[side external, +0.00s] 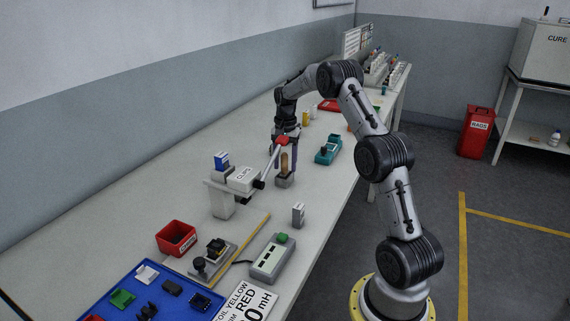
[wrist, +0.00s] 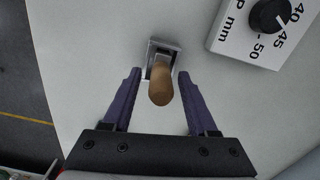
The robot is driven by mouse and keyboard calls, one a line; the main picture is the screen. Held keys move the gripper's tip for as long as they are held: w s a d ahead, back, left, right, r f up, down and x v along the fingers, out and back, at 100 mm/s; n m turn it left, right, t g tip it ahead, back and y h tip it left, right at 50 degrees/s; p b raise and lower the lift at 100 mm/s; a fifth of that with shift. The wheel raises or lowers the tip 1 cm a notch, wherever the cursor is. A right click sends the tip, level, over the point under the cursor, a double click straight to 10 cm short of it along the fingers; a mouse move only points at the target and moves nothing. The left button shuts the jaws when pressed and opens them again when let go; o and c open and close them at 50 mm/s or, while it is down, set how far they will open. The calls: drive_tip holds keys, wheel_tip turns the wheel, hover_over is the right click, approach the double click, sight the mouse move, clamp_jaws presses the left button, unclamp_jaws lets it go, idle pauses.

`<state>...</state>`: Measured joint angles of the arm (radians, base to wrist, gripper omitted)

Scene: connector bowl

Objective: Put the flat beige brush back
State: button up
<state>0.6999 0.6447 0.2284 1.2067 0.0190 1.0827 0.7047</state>
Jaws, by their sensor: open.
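A tan, rounded handle (side external: 284,163) stands upright in a small grey metal holder (side external: 284,182) on the bench. I take it for the brush; its flat end and bristles are hidden. In the wrist view the handle (wrist: 160,88) points toward the camera, and the square holder (wrist: 164,48) shows behind it. My gripper (side external: 285,170) is over the holder, pointing down. In the wrist view its two purple fingers (wrist: 158,77) are apart, one on each side of the handle, with visible gaps.
A white stand with a box on top (side external: 240,180) is close on the left of my gripper. A teal device (side external: 328,151) lies to the right. A white dial box (wrist: 262,30) shows in the wrist view. A red bin (side external: 176,238) and blue tray (side external: 135,296) are nearer the camera.

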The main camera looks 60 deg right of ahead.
wheel_tip(320, 180, up, 12)
drive_tip(key=shift+d, duration=0.15)
drive_tip(key=shift+w, duration=0.1)
idle(0.5)
drive_tip(key=s+a+r+n+t+h, duration=0.15)
drive_tip(key=a+r+n, duration=0.25)
drive_tip(key=a+r, duration=1.2)
drive_tip(key=s+a+r+n+t, duration=0.1)
drive_tip(key=s+a+n+t, duration=0.25)
drive_tip(key=s+a, duration=0.8)
drive_tip(key=s+a+f+n, duration=0.3)
drive_tip(key=s+f+n, duration=0.1)
drive_tip(key=s+f, duration=0.2)
drive_tip(key=s+a+f+n+y, duration=0.1)
drive_tip(key=s+a+f+n, duration=0.3)
drive_tip(key=s+f, duration=0.2)
drive_tip(key=shift+f+n+t, duration=0.3)
drive_tip(key=shift+n, duration=0.05)
